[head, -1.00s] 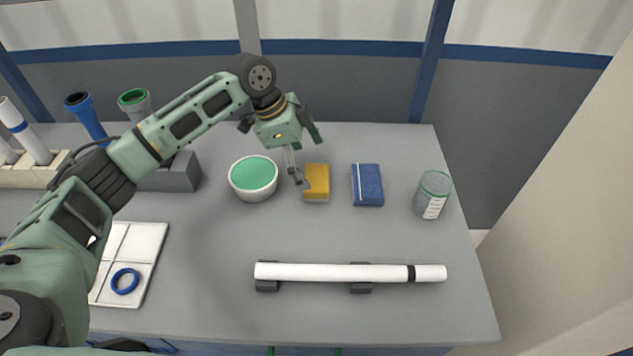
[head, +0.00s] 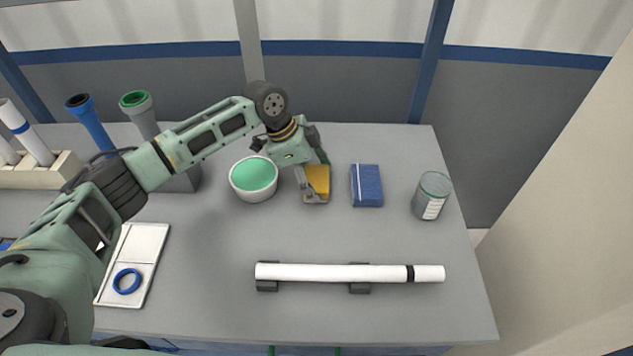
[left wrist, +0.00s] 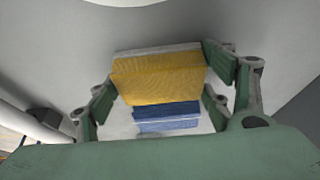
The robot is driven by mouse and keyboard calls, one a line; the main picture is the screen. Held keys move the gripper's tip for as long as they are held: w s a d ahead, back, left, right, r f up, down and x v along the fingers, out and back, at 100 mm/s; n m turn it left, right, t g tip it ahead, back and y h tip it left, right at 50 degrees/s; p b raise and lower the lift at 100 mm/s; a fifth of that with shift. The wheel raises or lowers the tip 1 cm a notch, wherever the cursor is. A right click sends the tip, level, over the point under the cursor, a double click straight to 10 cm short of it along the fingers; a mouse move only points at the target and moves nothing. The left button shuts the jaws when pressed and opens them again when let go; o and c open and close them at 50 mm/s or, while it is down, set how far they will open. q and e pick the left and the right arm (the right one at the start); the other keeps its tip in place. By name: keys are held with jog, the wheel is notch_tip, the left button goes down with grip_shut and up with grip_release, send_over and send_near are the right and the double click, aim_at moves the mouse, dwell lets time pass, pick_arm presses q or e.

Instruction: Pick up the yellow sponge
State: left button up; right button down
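The yellow sponge (head: 318,180) lies on the table between a white bowl with green contents (head: 254,174) and a blue sponge (head: 367,185). My left gripper (head: 316,178) is down over it, with one finger on its left and front side and the other at its far right. In the left wrist view the yellow sponge (left wrist: 158,78) sits between the two open green fingers; the right pad is close to its edge, and I cannot tell whether it touches. The blue sponge (left wrist: 167,117) shows beyond it. My right gripper is not in view.
A glass jar (head: 432,195) stands at the right. A white pipe (head: 340,272) lies on dark supports in front. A white tray with a blue ring (head: 127,281) is at the left. Upright pipes (head: 90,120) stand at the back left. The table's middle is clear.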

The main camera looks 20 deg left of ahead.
aim_at(323, 180)
pick_arm(q)
jog(key=c, duration=0.3)
jog(key=shift+c, duration=0.2)
jog(key=shift+r, duration=0.45)
jog(key=r, duration=0.3)
jog(key=shift+s+d+r+b, duration=0.2)
jog(key=shift+d+r+b, duration=0.05)
jog(key=shift+d+b, duration=0.05)
jog(key=s+d+r, duration=0.6)
jog(key=s+d, duration=0.1)
jog(key=d, duration=0.1)
jog(key=shift+s+r, duration=0.3)
